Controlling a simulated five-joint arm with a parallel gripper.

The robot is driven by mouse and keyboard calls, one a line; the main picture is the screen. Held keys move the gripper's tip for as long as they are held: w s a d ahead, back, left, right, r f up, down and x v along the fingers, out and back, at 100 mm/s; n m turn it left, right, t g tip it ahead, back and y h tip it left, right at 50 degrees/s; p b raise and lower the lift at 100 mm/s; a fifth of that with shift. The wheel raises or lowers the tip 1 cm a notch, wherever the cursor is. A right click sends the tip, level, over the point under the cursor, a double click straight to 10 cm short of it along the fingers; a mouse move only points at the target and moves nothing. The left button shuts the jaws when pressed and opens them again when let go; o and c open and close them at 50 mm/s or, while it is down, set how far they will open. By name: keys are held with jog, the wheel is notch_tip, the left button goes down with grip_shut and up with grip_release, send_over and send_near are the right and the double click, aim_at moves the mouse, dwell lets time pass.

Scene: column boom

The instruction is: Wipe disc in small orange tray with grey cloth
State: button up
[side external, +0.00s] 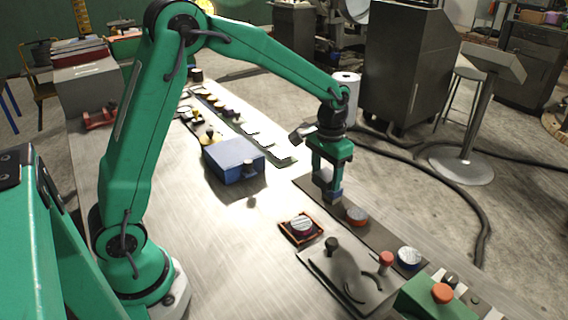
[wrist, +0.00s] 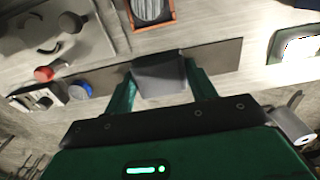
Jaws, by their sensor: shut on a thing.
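The small orange tray (side external: 287,237) lies on the table, left of and nearer the camera than my gripper in the side external view. A grey disc (side external: 301,225) with pale stripes sits inside it. In the wrist view the tray (wrist: 133,20) is cut off at the top edge, and the disc (wrist: 150,8) shows partly. My gripper (side external: 328,187) points down over the dark strip. In the wrist view my gripper (wrist: 163,88) is shut on the grey cloth (wrist: 160,72), which looks like a folded pad. Whether the cloth touches the strip is unclear.
A dark strip (side external: 380,233) carries a red disc (side external: 357,215) and a blue-and-white disc (side external: 409,258). A grey panel (side external: 322,262) with knobs stands in front of the tray. A blue box (side external: 233,160) stands behind left. The table left of the tray is clear.

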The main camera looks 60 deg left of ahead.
send_over(304, 227)
jog(key=d, duration=0.1)
jog(key=shift+s+f, duration=0.15)
jog(key=shift+f, duration=0.25)
jog(key=shift+f, duration=3.5)
jog(key=shift+w+a+f, duration=0.2)
jog(key=shift+a+f, duration=0.3)
jog(key=shift+c, duration=0.4)
jog(key=shift+w+a, duration=0.25)
jog(key=shift+a, duration=0.9)
jog(key=shift+w+a, duration=0.25)
jog(key=shift+a, duration=0.85)
jog(key=shift+s+d, duration=0.2)
jog(key=shift+d, duration=0.75)
jog(key=shift+s+d, duration=0.25)
jog(key=shift+d, duration=0.75)
jog(key=shift+s+d, duration=0.2)
jog(key=shift+d, duration=0.75)
notch_tip(304, 227, up, 8)
jog(key=shift+a, duration=0.1)
